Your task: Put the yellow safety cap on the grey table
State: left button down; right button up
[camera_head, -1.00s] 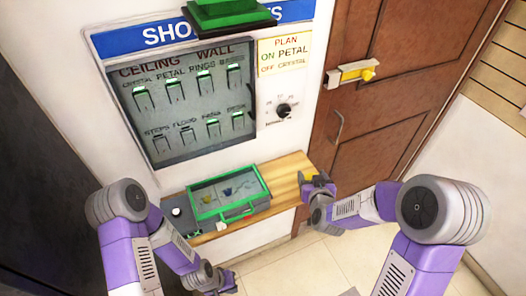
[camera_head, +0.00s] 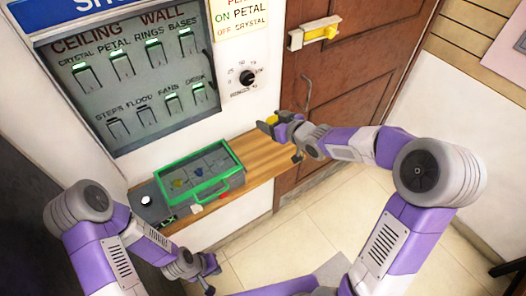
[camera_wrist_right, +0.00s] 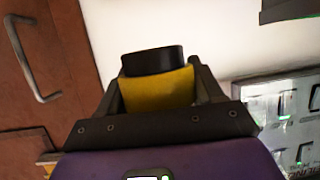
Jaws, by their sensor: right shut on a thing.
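The yellow safety cap (camera_head: 271,120) is between the fingers of my right gripper (camera_head: 268,124), above the right part of the wooden shelf near the door. In the right wrist view the cap (camera_wrist_right: 158,92) shows as a yellow body with a black round end, held between both fingers (camera_wrist_right: 160,85). My left gripper (camera_head: 208,282) hangs low in front of the shelf, apart from anything; its finger opening is too small to tell. A grey flat surface (camera_head: 328,271) shows at the bottom of the head view, partly hidden by my right arm; I cannot tell if it is the grey table.
A green-framed case (camera_head: 198,174) with small coloured items lies on the wooden shelf (camera_head: 258,151). Behind are a switch panel (camera_head: 135,85), a black dial (camera_head: 246,78) and a brown door (camera_head: 345,75) with a yellow latch. The tiled floor (camera_head: 270,245) is clear.

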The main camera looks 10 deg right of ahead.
jog(key=b, duration=0.2)
send_over(271, 148)
notch_tip(271, 148, down, 5)
jog(key=shift+f, duration=0.15)
jog(key=shift+f+b, duration=0.8)
jog(key=shift+f, duration=1.55)
jog(key=shift+f, duration=0.15)
jog(key=o, duration=1)
